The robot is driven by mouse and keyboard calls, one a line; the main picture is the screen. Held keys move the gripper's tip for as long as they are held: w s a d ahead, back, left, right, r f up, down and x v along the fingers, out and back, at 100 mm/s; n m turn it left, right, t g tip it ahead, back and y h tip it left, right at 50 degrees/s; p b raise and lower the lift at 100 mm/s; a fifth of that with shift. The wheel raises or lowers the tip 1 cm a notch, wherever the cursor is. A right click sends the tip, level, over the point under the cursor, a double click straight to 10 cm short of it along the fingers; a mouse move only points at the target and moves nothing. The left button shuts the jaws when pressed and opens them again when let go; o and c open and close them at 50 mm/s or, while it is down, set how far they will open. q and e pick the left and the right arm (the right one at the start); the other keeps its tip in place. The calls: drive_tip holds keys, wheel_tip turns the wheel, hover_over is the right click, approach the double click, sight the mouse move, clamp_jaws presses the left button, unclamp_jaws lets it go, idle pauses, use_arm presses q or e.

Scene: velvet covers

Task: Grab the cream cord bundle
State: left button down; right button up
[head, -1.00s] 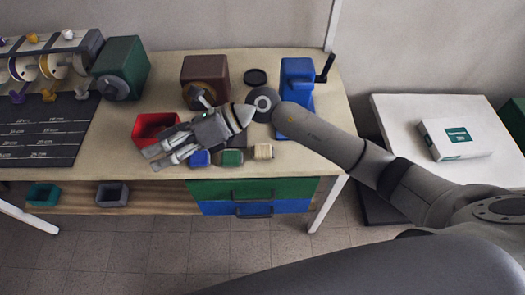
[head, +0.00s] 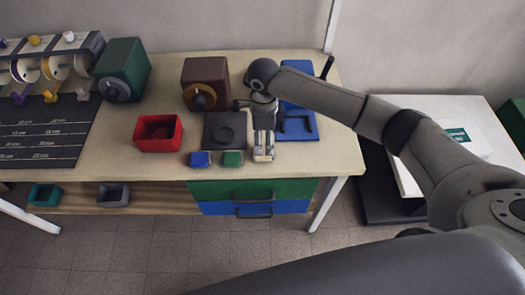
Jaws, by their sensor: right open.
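My right gripper (head: 263,153) points down at the front of the workbench, its fingers open, right of a green cord bundle (head: 232,159). The cream cord bundle is hidden or nearly hidden behind the fingers, at the spot where it lay earlier. I cannot tell whether the fingers touch it. A blue cord bundle (head: 200,159) lies left of the green one. My left gripper is not in view.
A red bin (head: 158,146) stands left on the wooden bench (head: 95,151). Behind the bundles are a dark square base (head: 224,131), a brown machine (head: 205,76) and a blue press base (head: 311,131). Green and blue drawers (head: 217,190) sit below the bench edge.

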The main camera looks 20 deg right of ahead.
sight(264, 151)
drive_tip(key=f+p, duration=0.1)
drive_tip(key=f, duration=0.1)
drive_tip(key=s+f+p, duration=0.1)
drive_tip(key=f, duration=0.1)
drive_tip(key=shift+a+f, duration=0.15)
drive_tip(key=shift+f, duration=0.2)
drive_tip(key=shift+w+f, duration=0.1)
drive_tip(key=shift+f, duration=0.4)
drive_tip(key=c, duration=0.9)
